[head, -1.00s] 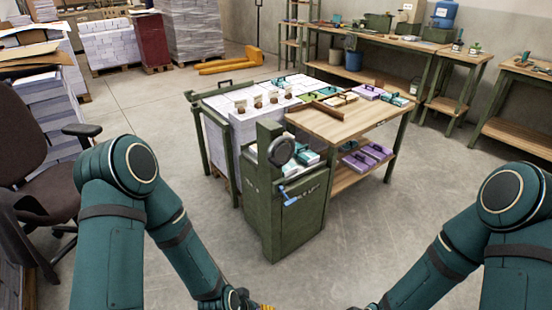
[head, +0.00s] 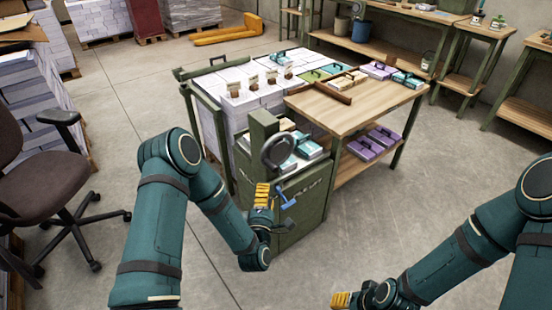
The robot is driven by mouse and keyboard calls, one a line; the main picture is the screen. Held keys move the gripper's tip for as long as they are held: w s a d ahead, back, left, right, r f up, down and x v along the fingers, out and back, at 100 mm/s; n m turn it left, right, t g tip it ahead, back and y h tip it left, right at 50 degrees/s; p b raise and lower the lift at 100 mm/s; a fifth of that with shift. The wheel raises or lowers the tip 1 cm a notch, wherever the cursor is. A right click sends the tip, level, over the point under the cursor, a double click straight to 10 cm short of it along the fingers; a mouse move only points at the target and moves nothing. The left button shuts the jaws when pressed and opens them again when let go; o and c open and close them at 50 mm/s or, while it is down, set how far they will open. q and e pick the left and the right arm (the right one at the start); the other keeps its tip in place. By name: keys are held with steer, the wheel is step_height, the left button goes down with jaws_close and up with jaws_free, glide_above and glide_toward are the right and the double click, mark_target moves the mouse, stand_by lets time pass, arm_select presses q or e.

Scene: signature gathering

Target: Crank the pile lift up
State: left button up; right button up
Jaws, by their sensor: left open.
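The crank's blue handle (head: 287,203) sticks out from the front face below the wheel. My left gripper (head: 263,194), with yellow fingers, is open just left of the blue handle; I cannot tell whether it touches it. My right gripper (head: 340,299) is low at the bottom edge, well away from the lift; its fingers are partly cut off and their opening is unclear.
A wooden table (head: 345,115) with purple and teal boxes adjoins the lift on the right. White paper stacks (head: 215,130) stand behind it. An office chair (head: 45,185) is at left. Bare floor (head: 430,190) lies to the right.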

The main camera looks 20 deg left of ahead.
arm_select(q)
steer(key=b, duration=0.1)
glide_toward(282, 155)
steer(key=w+a+r, duration=0.2)
steer(key=w+a, duration=0.1)
steer(key=shift+w+r, duration=0.25)
steer(key=shift+r, duration=0.15)
jaws_close()
